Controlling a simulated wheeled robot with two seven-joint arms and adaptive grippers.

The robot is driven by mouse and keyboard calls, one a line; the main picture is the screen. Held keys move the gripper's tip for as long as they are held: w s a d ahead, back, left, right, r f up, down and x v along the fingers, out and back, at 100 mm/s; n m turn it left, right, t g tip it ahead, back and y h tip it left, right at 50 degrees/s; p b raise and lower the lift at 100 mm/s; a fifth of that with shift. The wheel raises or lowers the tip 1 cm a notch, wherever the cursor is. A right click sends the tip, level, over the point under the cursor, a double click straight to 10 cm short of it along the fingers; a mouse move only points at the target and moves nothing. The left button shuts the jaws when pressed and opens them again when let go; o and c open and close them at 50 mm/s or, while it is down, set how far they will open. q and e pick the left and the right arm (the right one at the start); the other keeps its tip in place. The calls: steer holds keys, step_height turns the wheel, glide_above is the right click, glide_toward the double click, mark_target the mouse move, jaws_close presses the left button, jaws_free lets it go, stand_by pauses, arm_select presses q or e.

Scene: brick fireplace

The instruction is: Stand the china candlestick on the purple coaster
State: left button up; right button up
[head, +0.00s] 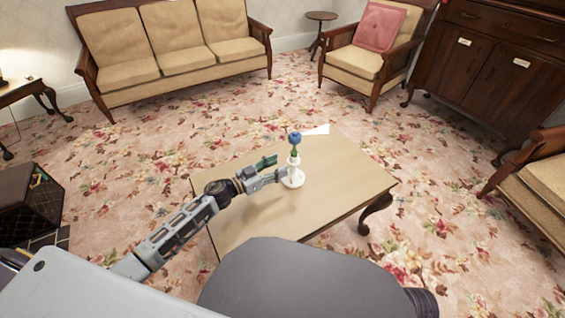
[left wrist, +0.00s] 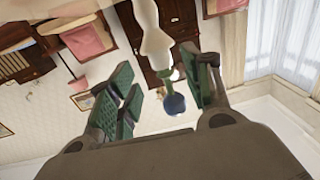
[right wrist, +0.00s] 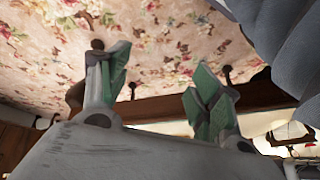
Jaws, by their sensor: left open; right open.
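The white china candlestick (head: 293,180) stands upright on the low table, with a green stem and blue top above its white body. In the left wrist view the candlestick (left wrist: 152,40) appears upside down, its blue end between the fingers. My left gripper (head: 277,168) is open just left of the candlestick, fingers pointing at it; I see no grip on it. My right gripper (right wrist: 163,88) is open and empty in the right wrist view; it is not visible in the head view. I cannot make out a purple coaster in any view.
The wooden table (head: 340,185) is mostly bare to the right of the candlestick. A white sheet (head: 317,129) lies at its far edge. A sofa (head: 165,50), an armchair (head: 352,62) and a dark cabinet (head: 490,60) stand beyond on floral carpet.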

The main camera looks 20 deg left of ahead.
arm_select(q)
steer(key=shift+p+v, duration=0.4)
steer(key=shift+v, duration=1.65)
arm_select(e)
steer(key=shift+d+r, duration=0.2)
steer(key=shift+r, duration=0.45)
steer(key=shift+d+r, duration=0.15)
steer(key=shift+r, duration=0.5)
steer(key=shift+s+f, duration=0.2)
steer(key=shift+f, duration=0.05)
arm_select(q)
steer(key=shift+s+a, duration=0.1)
steer(key=shift+s, duration=0.05)
arm_select(e)
steer(key=shift+s+a, duration=0.1)
steer(key=shift+a, duration=0.05)
